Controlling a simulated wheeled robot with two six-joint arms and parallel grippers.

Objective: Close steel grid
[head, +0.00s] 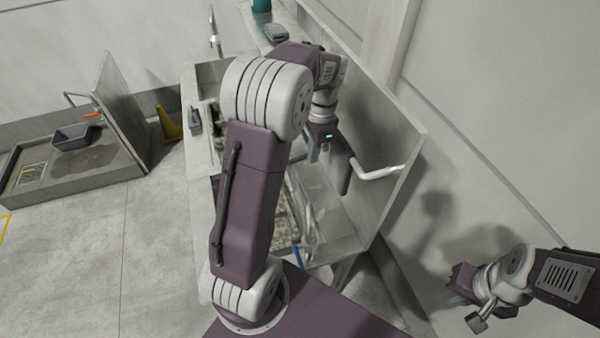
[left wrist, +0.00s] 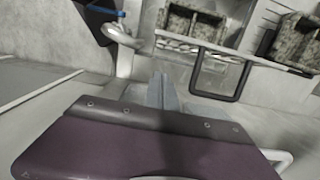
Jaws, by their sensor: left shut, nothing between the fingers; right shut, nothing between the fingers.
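In the head view a steel washer unit (head: 205,210) stands in front of me, with an upright panel (head: 385,140) along its right side. A white bent handle (head: 375,174) is at the panel's lower part. My left gripper (head: 328,178) hangs over the unit, left of the panel and handle. In the left wrist view its grey fingers (left wrist: 162,90) are together and empty. A dark U-shaped handle (left wrist: 222,88) and a pale slotted rail (left wrist: 185,43) lie beyond them. I cannot tell which part is the grid. My right gripper (head: 458,285) is shut, empty, by the right wall.
My left arm hides much of the unit. Speckled square bins (left wrist: 190,22) show beyond the rail. A faucet (head: 213,35) stands at the back. At left are a low basin with a grey tray (head: 75,137) and a yellow cone (head: 168,125).

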